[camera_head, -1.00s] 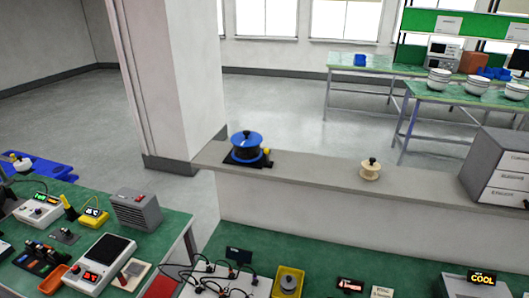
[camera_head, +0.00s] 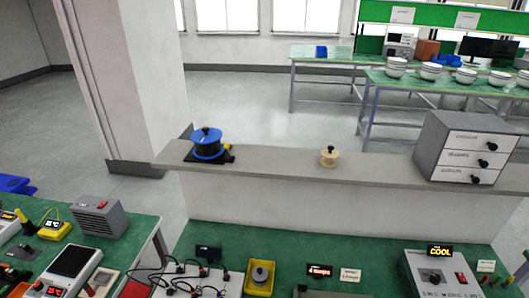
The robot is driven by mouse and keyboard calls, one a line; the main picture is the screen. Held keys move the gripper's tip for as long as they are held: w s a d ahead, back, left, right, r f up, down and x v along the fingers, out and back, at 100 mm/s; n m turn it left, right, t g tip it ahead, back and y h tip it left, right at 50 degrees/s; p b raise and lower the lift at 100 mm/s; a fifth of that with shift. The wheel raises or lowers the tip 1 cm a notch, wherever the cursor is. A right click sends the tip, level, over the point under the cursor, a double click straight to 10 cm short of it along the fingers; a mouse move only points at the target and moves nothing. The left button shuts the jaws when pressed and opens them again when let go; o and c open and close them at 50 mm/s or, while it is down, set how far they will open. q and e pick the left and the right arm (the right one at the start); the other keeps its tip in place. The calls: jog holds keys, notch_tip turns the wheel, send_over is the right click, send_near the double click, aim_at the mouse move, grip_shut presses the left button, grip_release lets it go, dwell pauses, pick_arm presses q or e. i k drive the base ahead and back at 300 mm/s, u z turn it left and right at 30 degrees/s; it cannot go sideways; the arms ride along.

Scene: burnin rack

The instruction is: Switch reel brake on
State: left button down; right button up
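A blue and black reel (camera_head: 207,144) stands on a black base at the left end of the grey ledge. A small yellow part (camera_head: 228,148) sits at the right side of its base; it may be the brake lever, but it is too small to tell its setting. Neither of my grippers shows in the head view.
A small wooden spool (camera_head: 329,157) and a grey three-drawer cabinet (camera_head: 462,148) stand on the ledge (camera_head: 280,161). A pillar (camera_head: 155,80) rises behind the ledge's left end.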

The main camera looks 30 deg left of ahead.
aim_at(226, 147)
jog(key=k, duration=0.75)
jog(key=u, duration=0.75)
jog(key=i, duration=0.5)
jog(key=z, duration=0.05)
